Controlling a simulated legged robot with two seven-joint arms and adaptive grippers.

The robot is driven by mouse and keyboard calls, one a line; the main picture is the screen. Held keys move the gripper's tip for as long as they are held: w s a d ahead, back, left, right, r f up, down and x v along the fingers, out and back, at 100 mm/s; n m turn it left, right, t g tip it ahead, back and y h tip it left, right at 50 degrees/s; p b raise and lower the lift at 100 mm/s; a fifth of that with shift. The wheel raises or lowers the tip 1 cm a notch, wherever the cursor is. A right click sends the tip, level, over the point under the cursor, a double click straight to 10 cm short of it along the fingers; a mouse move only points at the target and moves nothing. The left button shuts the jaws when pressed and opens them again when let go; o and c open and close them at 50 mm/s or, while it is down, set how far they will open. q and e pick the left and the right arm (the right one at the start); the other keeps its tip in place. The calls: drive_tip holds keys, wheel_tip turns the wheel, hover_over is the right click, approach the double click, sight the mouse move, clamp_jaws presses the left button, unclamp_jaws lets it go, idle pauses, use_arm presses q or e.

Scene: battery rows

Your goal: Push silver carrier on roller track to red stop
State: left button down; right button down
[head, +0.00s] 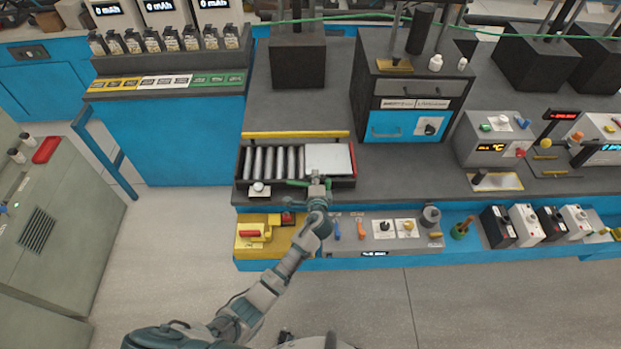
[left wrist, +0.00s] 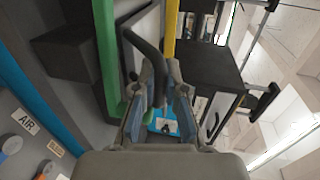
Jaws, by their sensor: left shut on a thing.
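The silver carrier (head: 325,157) is a flat pale plate at the right end of the roller track (head: 272,161). Its right edge lies close against the red stop (head: 353,158); I cannot tell if they touch. My left gripper (head: 318,181) is at the carrier's front edge. In the left wrist view its fingers (left wrist: 160,105) are shut on a dark bent bar (left wrist: 147,52), which seems to be the carrier's handle. A green bar (left wrist: 105,55) runs beside the left finger. The carrier's plate is not clear in that view. My right gripper is not in view.
A yellow rail (head: 295,134) runs behind the track. A white knob (head: 259,188) stands at its front left. A panel with small knobs (head: 384,227) lies at front right, and a drawer cabinet (head: 415,88) stands behind. Bare grey bench lies right of the track.

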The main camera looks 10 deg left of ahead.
use_arm(q)
drive_tip(key=shift+s+d+f, duration=0.15)
drive_tip(key=shift+d+f, duration=0.2)
drive_tip(key=shift+f, duration=0.05)
drive_tip(key=c, duration=1.2)
unclamp_jaws()
drive_tip(key=shift+d, duration=0.2)
drive_tip(key=shift+d+r, duration=0.25)
drive_tip(key=shift+d, duration=0.1)
drive_tip(key=v, duration=1.1)
drive_tip(key=shift+s+a, duration=0.2)
drive_tip(key=shift+s, duration=0.05)
